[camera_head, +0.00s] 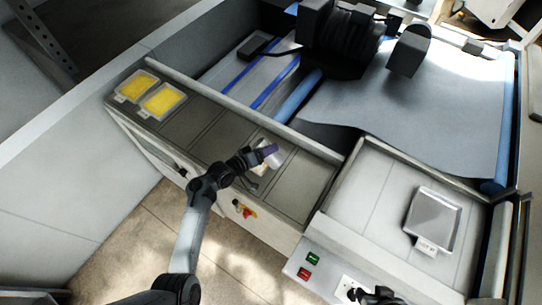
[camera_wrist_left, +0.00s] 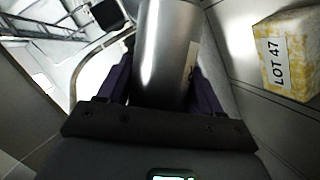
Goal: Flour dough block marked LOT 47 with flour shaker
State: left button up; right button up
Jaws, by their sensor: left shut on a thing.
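A metal cylinder with a pale label, the flour shaker (camera_wrist_left: 165,55), is between the dark purple fingers of my left gripper (camera_wrist_left: 160,85) in the left wrist view. In the head view my left gripper (camera_head: 266,153) is shut on the silvery shaker (camera_head: 277,160) over the counter. I cannot make the block out surely in the head view. A dark part of my right arm (camera_head: 378,295) shows at the bottom edge; its jaw state is unclear.
Two trays with yellow contents (camera_head: 137,86) (camera_head: 162,101) sit at the counter's left end. A metal pan (camera_head: 435,218) lies on the right-hand surface. A grey sheet (camera_head: 420,120) covers the machine bed behind. A raised rail (camera_head: 240,108) runs behind the counter.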

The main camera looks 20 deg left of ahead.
pick_arm(q)
jog(key=shift+a+r+m, duration=0.1)
jog(key=shift+a+m, duration=0.2)
jog(key=shift+a, duration=0.05)
jog(key=shift+r+m+y, duration=0.1)
jog(key=shift+m+y, duration=0.2)
jog(key=shift+y, duration=0.1)
jog(key=shift+d+r+m+y+b, duration=0.2)
jog(key=shift+d+m+y+b, duration=0.1)
jog(key=shift+m+y+b, duration=0.4)
jog(key=shift+s+r+m+y+b, duration=0.1)
jog(key=shift+r+m+y+b, duration=0.35)
jog(key=shift+m+b, duration=0.4)
jog(key=shift+d+r+m+y+b, duration=0.15)
jog(key=shift+r+m+y+b, duration=0.25)
jog(key=shift+m+y+b, duration=0.35)
jog(key=shift+r+m, duration=0.2)
jog(key=shift+m, duration=0.3)
pick_arm(e)
jog(key=f, duration=0.4)
jog(key=shift+s+a+f, duration=0.2)
jog(key=shift+a+f, duration=0.1)
pick_arm(q)
jog(key=shift+t, duration=0.3)
pick_arm(e)
jog(key=shift+a, duration=0.15)
